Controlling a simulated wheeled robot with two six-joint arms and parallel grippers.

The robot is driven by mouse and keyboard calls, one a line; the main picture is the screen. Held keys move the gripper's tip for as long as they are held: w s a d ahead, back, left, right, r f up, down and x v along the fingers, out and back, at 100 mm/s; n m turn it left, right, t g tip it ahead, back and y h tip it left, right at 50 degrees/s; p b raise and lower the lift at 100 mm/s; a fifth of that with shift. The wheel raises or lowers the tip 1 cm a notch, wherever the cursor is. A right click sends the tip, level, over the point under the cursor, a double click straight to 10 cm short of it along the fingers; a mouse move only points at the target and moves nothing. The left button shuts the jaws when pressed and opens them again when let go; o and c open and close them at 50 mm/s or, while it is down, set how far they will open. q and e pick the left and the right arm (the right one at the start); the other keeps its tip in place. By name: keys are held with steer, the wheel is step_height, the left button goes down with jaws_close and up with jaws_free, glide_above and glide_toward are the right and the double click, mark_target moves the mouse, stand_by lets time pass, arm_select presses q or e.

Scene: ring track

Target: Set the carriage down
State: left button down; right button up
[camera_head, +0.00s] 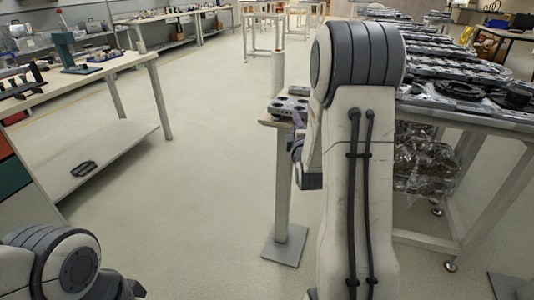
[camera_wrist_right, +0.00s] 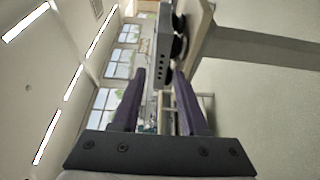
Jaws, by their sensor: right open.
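The carriage (camera_head: 288,105) is a small grey block with dark round parts, at the near end of a narrow pale stand (camera_head: 268,122). In the right wrist view, which is turned on its side, the carriage (camera_wrist_right: 164,48) shows a grey edge with small holes and dark wheels beside the stand (camera_wrist_right: 195,32). My right gripper (camera_head: 297,120) is mostly hidden by its own arm in the head view. Its purple fingers (camera_wrist_right: 158,76) are apart, with the carriage just beyond the tips and nothing visibly clamped. My left arm shows at bottom left, but its gripper is out of view.
A pale post (camera_head: 277,72) rises behind the carriage. A long table (camera_head: 470,120) with metal parts stands to the right, with plastic-wrapped goods (camera_head: 425,160) below. A workbench (camera_head: 90,75) stands at left. The floor between is clear.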

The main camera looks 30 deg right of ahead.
steer(key=s+a+f+m+g+y, duration=0.1)
steer(key=a+f+g+y, duration=0.15)
steer(key=a, duration=0.65)
steer(key=s+a+f+m+g+y, duration=0.1)
steer(key=a+f+g+y, duration=0.15)
steer(key=a, duration=0.75)
steer(key=s+a+f+g+y, duration=0.15)
steer(key=a+y, duration=0.25)
steer(key=a, duration=0.5)
steer(key=s+a+f+m+g+y, duration=0.15)
steer(key=s+a+g, duration=0.25)
steer(key=s+a, duration=0.6)
steer(key=s+m+g+h, duration=0.1)
steer(key=s+g, duration=0.4)
steer(key=s, duration=1.3)
steer(key=shift+a+r+m, duration=0.2)
steer(key=shift+a+m, duration=0.1)
steer(key=shift+m, duration=0.05)
steer(key=shift+r+g, duration=0.1)
steer(key=shift+g, duration=0.15)
step_height(320, 180, up, 22)
steer(key=p, duration=2.2)
